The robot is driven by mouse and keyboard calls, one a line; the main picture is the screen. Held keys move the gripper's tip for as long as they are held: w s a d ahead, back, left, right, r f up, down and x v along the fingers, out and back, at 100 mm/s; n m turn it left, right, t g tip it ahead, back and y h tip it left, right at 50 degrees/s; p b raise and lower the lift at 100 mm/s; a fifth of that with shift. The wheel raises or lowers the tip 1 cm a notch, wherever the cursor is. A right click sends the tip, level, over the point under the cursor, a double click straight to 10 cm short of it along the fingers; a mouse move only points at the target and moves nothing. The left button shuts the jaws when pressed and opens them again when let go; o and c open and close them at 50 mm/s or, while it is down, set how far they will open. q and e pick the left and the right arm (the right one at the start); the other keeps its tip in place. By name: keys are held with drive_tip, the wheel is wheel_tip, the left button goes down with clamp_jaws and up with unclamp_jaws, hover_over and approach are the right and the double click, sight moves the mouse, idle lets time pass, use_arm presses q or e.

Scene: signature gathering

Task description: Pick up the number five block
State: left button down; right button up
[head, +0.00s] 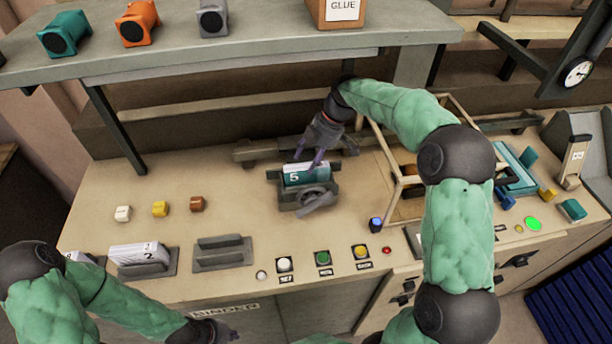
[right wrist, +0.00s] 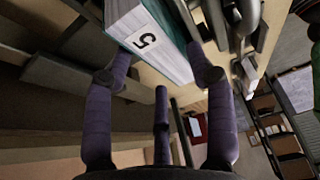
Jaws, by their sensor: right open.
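The number five block (head: 305,178) is a teal and white block with a "5" label. It sits in a grey clamp-like holder (head: 303,197) in the middle of the bench. My right gripper (head: 311,158) is at the block's top, reaching down from behind it. In the right wrist view the block (right wrist: 150,45) lies between the spread purple fingers of the gripper (right wrist: 162,75), which is open; I cannot tell whether they touch it. My left gripper (head: 212,332) is low at the front edge of the bench, partly cut off by the picture's bottom edge, and its fingers are unclear.
A white block marked "2" (head: 140,255) sits in a holder at the front left, beside an empty grey holder (head: 222,254). Buttons (head: 322,258) line the front edge. A wooden frame (head: 400,185) stands right of the block. A shelf (head: 240,50) overhangs the back.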

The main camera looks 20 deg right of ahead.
sight(307, 164)
drive_tip(key=shift+x, duration=1.5)
drive_tip(key=shift+s, duration=0.1)
clamp_jaws()
